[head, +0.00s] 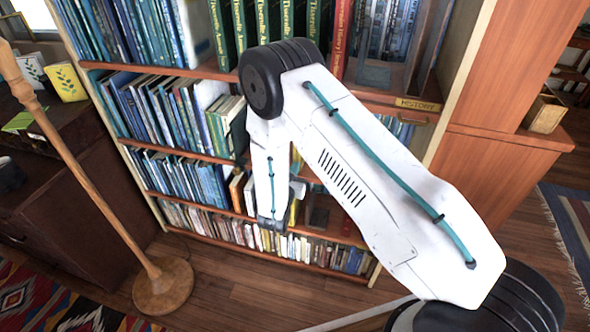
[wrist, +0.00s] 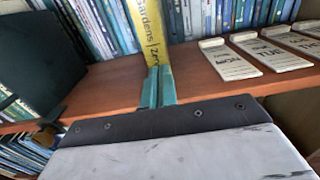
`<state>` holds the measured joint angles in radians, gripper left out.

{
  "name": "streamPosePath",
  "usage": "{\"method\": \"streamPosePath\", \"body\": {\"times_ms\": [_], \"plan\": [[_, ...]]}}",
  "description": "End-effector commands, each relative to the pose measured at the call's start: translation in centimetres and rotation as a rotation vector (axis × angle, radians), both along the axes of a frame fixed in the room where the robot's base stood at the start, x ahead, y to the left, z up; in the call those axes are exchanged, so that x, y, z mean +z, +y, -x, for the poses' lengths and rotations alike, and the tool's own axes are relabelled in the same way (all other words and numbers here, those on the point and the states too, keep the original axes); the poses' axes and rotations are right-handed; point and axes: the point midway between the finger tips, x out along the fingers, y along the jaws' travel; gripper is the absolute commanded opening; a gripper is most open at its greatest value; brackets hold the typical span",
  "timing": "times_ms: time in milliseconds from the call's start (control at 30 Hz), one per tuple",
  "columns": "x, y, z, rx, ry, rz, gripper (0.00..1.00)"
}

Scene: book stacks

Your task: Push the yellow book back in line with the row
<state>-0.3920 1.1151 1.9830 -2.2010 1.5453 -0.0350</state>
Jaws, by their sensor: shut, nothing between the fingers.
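The yellow book (wrist: 148,28) stands upright on the wooden shelf in the wrist view, its spine lettering partly readable as "Gardens". Blue and white books (wrist: 105,28) stand to its left, and a row of blue books (wrist: 220,14) is to its right. Its spine appears to stand forward of the row. My gripper (wrist: 157,84) has its teal fingers shut and empty, right in front of the lower spine. The fingers hide the book's foot, and I cannot tell whether they touch it. In the head view my arm hides most of this spot.
Several white cards (wrist: 230,61) lie on the shelf board (wrist: 195,85) right of the book. A dark upright panel (wrist: 42,62) stands at the left. In the head view, a wooden lamp stand (head: 160,285) is left of the bookcase, with bare floor (head: 245,300) in front.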

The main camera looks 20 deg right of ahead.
Motion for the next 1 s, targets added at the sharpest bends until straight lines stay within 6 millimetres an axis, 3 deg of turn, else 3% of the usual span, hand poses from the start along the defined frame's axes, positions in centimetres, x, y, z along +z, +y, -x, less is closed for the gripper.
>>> {"method": "streamPosePath", "body": {"times_ms": [233, 600, 800, 1000], "plan": [[0.0, 2.2, 2.3, 0.005, 0.002, 0.001, 0.0], [0.0, 5.7, 9.0, -0.003, 0.001, 0.0, 0.0], [0.0, 6.7, 10.6, -0.004, 0.001, 0.001, 0.0], [-0.1, 6.8, 10.8, -0.006, 0.005, 0.001, 0.0]]}}
